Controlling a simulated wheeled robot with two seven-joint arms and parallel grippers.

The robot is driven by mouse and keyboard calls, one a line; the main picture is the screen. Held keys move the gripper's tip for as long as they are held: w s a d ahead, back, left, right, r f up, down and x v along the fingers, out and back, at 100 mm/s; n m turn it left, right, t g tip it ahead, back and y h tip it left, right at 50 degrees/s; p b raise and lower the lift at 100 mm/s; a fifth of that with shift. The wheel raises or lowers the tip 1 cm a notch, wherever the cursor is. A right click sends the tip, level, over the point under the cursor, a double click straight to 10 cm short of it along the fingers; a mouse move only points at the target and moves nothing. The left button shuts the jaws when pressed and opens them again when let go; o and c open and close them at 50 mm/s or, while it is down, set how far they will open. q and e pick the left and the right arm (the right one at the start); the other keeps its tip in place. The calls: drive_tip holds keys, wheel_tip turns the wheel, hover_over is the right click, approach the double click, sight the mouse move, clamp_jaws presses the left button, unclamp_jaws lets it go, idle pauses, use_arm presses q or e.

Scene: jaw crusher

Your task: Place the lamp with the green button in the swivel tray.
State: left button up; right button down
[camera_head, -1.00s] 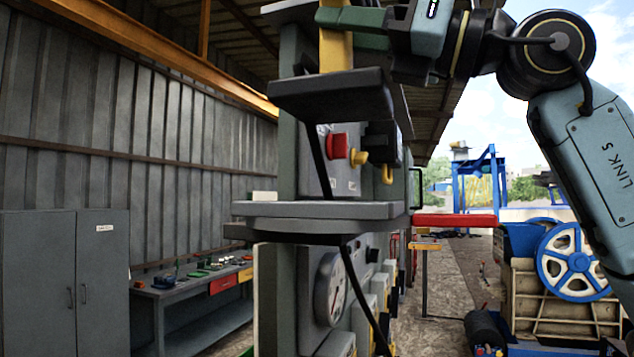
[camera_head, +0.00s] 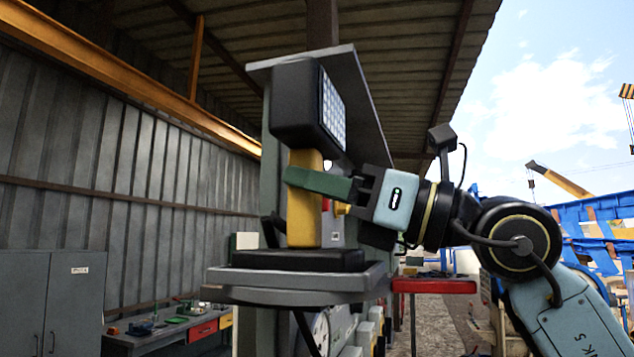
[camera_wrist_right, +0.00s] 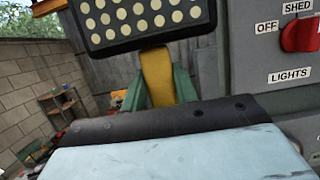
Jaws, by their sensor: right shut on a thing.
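The lamp (camera_head: 296,100) has a black head with a grid of light dots, a yellow post and a black base. My right gripper (camera_head: 308,181) is shut on the yellow post, just below the head. The lamp stands upright with its base over the grey swivel tray (camera_head: 290,297). The base looks to be at the tray's surface; I cannot tell whether it touches. In the right wrist view, the green fingers (camera_wrist_right: 160,88) flank the post below the lamp head (camera_wrist_right: 140,22). No green button is visible. My left gripper is out of view.
A grey panel stands right behind the tray; its red switch knob (camera_wrist_right: 300,33) and LIGHTS label show in the wrist view. A red-topped surface (camera_head: 433,286) is to the right. A workbench (camera_head: 165,335) and grey cabinet (camera_head: 52,305) are at lower left.

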drive_tip(key=shift+s, duration=0.1)
drive_tip(key=shift+f, duration=0.2)
drive_tip(key=c, duration=1.5)
unclamp_jaws()
drive_tip(key=shift+f+b, duration=0.15)
drive_tip(key=shift+b, duration=0.15)
drive_tip(key=shift+c, duration=0.2)
drive_tip(key=o, duration=0.5)
drive_tip(key=shift+c, duration=0.2)
